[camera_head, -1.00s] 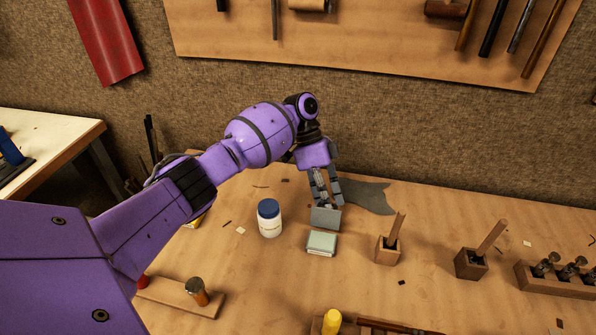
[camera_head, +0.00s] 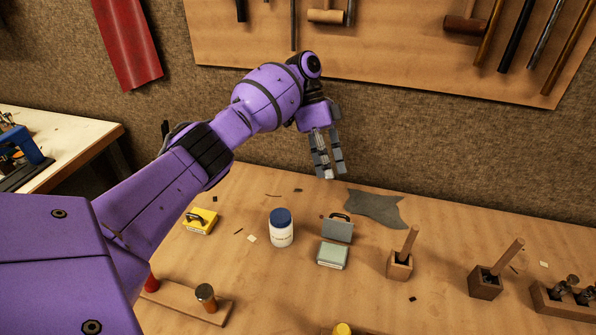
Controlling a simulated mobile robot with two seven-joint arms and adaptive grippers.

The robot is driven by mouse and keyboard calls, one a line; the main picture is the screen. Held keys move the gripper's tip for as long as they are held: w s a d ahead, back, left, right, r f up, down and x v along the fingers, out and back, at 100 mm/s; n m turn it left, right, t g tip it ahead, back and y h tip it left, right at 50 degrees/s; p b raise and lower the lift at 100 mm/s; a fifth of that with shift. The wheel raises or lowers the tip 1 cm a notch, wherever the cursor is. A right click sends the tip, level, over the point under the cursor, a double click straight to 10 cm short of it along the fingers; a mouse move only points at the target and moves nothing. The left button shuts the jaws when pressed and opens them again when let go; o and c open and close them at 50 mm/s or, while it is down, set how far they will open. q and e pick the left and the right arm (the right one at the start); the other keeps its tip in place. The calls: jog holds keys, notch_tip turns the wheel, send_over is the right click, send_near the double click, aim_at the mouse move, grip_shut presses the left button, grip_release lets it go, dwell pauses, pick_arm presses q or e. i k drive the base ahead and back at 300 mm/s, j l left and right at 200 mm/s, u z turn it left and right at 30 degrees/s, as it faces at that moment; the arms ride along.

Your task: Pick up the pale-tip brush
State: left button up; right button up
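Two small wooden blocks hold upright sticks that look like brush handles: one (camera_head: 409,240) leans slightly right of centre, the other (camera_head: 511,252) stands farther right. Their lower ends are hidden in the blocks, so I cannot tell which, if either, is the pale-tip brush. My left gripper (camera_head: 331,174) hangs fingers down above the back of the bench, left of both sticks. My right gripper is not in view.
Below my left gripper are a grey block with a black handle (camera_head: 337,231) and a pale green box (camera_head: 332,256). A blue-capped white jar (camera_head: 281,230), a yellow box (camera_head: 200,222) and a grey cloth (camera_head: 376,207) lie around. A wooden rack (camera_head: 565,302) stands at right.

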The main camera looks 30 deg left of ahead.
aim_at(415, 231)
jog(key=k, duration=1.5)
